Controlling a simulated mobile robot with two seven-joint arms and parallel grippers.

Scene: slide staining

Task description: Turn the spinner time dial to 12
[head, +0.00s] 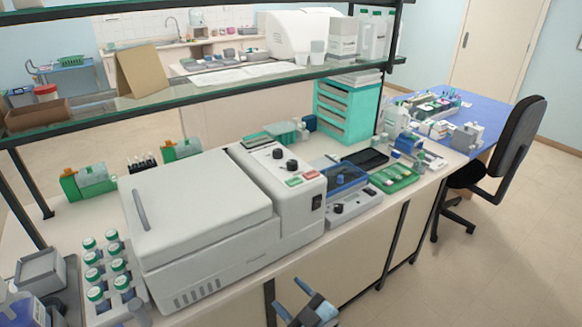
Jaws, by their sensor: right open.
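A large white benchtop machine with a closed lid (200,205), which looks like the spinner, stands on the bench. Its raised control panel on the right carries two black dials, an upper one (278,153) and a lower one (292,165). The dial markings are too small to read, so I cannot tell which is the time dial or where it points. My right gripper (291,298) is open and empty at the bottom edge, in front of the bench and below the panel, well apart from the dials. My left gripper is not in view.
A small blue-lidded device (345,178) stands right of the panel, beside a green tray (394,177). Green-capped bottles (95,293) stand at the left. A glass shelf (200,98) crosses above the machine. The space in front of the bench is clear; a black chair (510,140) stands farther right.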

